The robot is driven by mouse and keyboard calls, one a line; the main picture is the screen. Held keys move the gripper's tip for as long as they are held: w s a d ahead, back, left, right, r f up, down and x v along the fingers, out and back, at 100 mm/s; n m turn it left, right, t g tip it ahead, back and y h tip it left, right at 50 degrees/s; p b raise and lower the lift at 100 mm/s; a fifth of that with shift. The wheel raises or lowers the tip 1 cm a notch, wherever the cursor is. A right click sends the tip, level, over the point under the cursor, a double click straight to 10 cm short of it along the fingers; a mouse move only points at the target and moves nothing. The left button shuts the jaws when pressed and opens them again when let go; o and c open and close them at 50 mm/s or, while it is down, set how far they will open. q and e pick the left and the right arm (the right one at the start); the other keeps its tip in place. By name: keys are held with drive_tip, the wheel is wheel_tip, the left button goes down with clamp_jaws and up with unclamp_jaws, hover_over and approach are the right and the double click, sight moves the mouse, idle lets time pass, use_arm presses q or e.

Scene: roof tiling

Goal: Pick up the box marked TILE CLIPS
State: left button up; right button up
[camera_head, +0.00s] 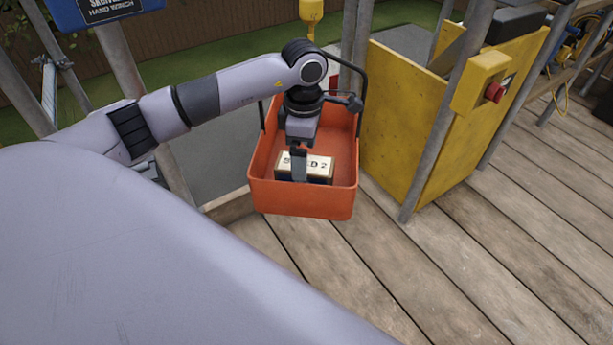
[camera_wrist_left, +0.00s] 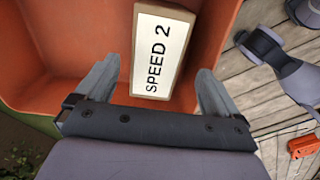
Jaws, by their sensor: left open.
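A small box (camera_head: 318,165) with a white label reading "SPEED 2" lies in an orange open-topped crate (camera_head: 303,202). The label also reads clearly in the left wrist view (camera_wrist_left: 158,55). I see no box marked TILE CLIPS. My left gripper (camera_head: 299,180) points down into the crate at this box. In the left wrist view its open fingers (camera_wrist_left: 155,80) lie to either side of the box's near end, with gaps showing; it holds nothing. In the head view the gripper hides part of the label. My right gripper is not in view.
The crate has a dark handle (camera_head: 364,75), beneath a yellow hoist fitting (camera_head: 311,12). A yellow panel (camera_head: 425,140), scaffold poles and a control box with a red button (camera_head: 493,92) stand to the right. Bare planks (camera_head: 450,250) lie in front. An orange-red object (camera_wrist_left: 303,146) lies on planks.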

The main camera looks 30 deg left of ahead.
use_arm(q)
drive_tip(key=f, duration=0.2)
drive_tip(key=f+b, duration=0.1)
drive_tip(key=f, duration=0.1)
drive_tip(key=shift+w+a+f, duration=0.1)
drive_tip(key=shift+w+f, duration=0.1)
drive_tip(key=shift+f, duration=0.05)
drive_tip(key=c, duration=1.4)
drive_tip(key=shift+w+r, duration=0.1)
drive_tip(key=shift+r, duration=0.05)
drive_tip(key=shift+c, duration=0.9)
drive_tip(key=shift+r, duration=0.1)
